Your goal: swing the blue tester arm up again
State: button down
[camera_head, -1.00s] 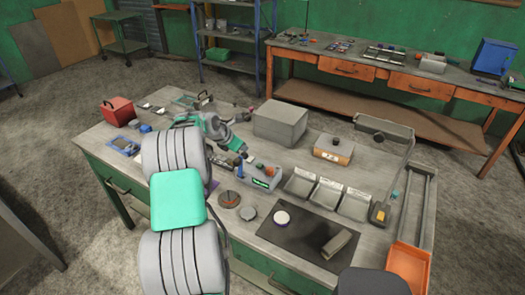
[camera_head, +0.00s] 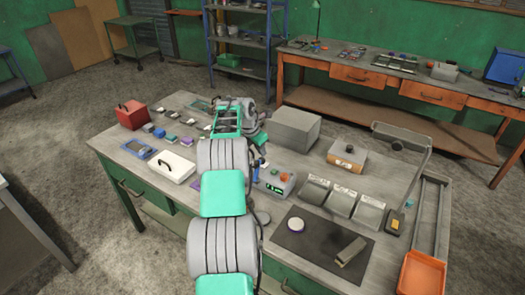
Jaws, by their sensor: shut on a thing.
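The grey tester box (camera_head: 279,184) stands near the middle of the workbench, with a lit green display and an orange-red button on top. Its blue tester arm (camera_head: 256,168) shows as a small blue piece at the box's left end, mostly hidden behind my own arm. How far it is tilted is hard to tell. My gripper (camera_head: 261,153) is at the blue arm, just above the tester's left end, and is shut on it. The fingertips are small and partly covered by my arm links.
A large grey block (camera_head: 296,130) stands behind the tester. Several grey bins (camera_head: 341,202) and a dark mat (camera_head: 322,245) lie to the right. A white case (camera_head: 172,167) and a red box (camera_head: 131,114) are on the left. My arm crosses the bench's front middle.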

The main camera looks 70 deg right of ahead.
jog(key=shift+a+f, duration=0.25)
jog(key=shift+f, duration=0.2)
jog(key=s+b+v, duration=0.1)
jog(key=v, duration=0.7)
jog(key=shift+w+d+r, duration=0.3)
jog(key=shift+w, duration=0.15)
